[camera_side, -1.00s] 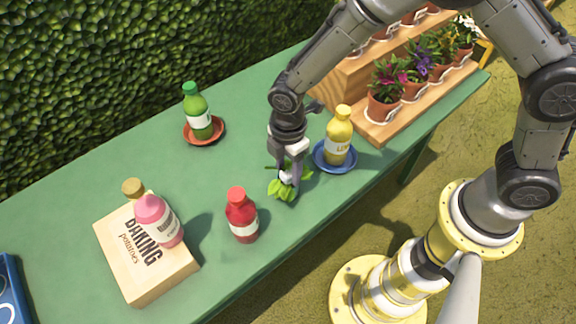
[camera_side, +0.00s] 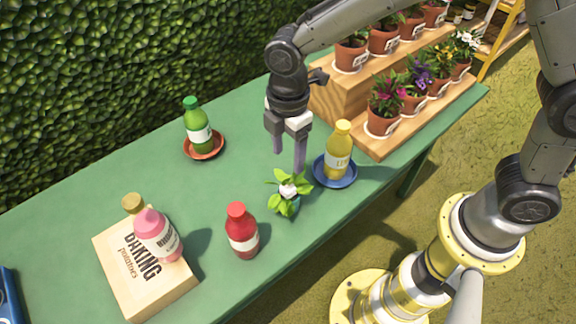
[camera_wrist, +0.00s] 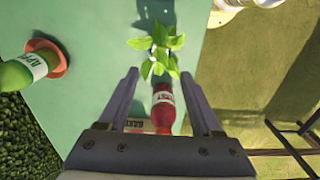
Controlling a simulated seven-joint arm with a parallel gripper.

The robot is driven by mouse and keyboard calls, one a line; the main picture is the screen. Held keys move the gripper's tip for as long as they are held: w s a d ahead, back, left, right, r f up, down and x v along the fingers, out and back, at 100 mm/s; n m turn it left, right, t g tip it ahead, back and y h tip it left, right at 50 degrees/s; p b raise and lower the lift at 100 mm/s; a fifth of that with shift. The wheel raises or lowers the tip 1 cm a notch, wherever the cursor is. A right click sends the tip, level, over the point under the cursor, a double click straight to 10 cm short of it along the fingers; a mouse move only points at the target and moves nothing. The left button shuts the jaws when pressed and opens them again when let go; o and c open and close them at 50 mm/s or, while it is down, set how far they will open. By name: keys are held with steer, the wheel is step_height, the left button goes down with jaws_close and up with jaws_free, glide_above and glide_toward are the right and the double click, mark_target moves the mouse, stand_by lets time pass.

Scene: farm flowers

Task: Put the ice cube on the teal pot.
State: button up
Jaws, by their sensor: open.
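A small leafy green plant stands on the green table in the side view, with part of a teal pot (camera_side: 291,213) showing under its leaves. A small whitish piece, which looks like the ice cube (camera_side: 288,190), rests among the leaves at the top of the pot. My gripper (camera_side: 288,160) is open and empty just above the plant, its fingers pointing down and apart from the whitish piece. In the wrist view the leaves show just beyond my open fingers (camera_wrist: 159,74); the pot is mostly hidden there.
A red bottle (camera_side: 242,240) stands near the plant, and a yellow bottle (camera_side: 339,160) on a blue saucer (camera_side: 322,177) is to its right. A green bottle (camera_side: 197,125) on a red saucer, a wooden box (camera_side: 150,290) with pink bottle, and flower pots on wooden steps surround them.

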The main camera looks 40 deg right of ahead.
steer(key=s+d+r+m+t, duration=0.1)
steer(key=s+d+r+m, duration=0.25)
steer(key=d+r, duration=0.25)
steer(key=s+d+r+m+t, duration=0.2)
steer(key=s+d+r+m, duration=0.1)
steer(key=d+r+m, duration=0.3)
steer(key=s+d+r+m+t, duration=0.2)
steer(key=s+d+m, duration=0.6)
steer(key=s, duration=0.4)
steer(key=shift+d+r+t, duration=0.2)
steer(key=shift+d+t, duration=0.05)
steer(key=shift+t, duration=0.05)
steer(key=shift+m, duration=0.25)
